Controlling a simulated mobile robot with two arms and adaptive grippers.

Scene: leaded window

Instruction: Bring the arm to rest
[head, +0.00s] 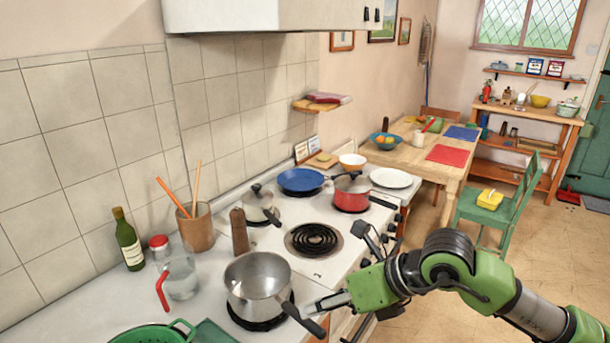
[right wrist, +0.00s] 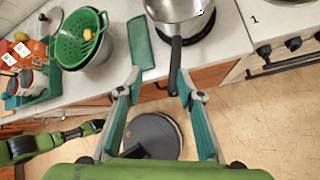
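My right arm comes in from the lower right in the head view, and its gripper (head: 328,303) is at the counter's front edge, close to the saucepan handle. In the right wrist view the gripper (right wrist: 157,88) has its two fingers wide apart with nothing held between them. The steel saucepan (head: 258,279) stands on the near burner, its dark handle pointing out over the counter edge. In the right wrist view that handle (right wrist: 175,62) ends just beside the right fingertip; I cannot tell if they touch. A green arm link of mine shows at left there; no left gripper is discernible.
A green colander (right wrist: 82,38) stands on the counter, left of the saucepan. The red pot (head: 352,191) and blue frying pan (head: 300,179) are farther along the stove. A green chair (head: 510,212) stands at right. Open floor (right wrist: 262,120) lies before the counter.

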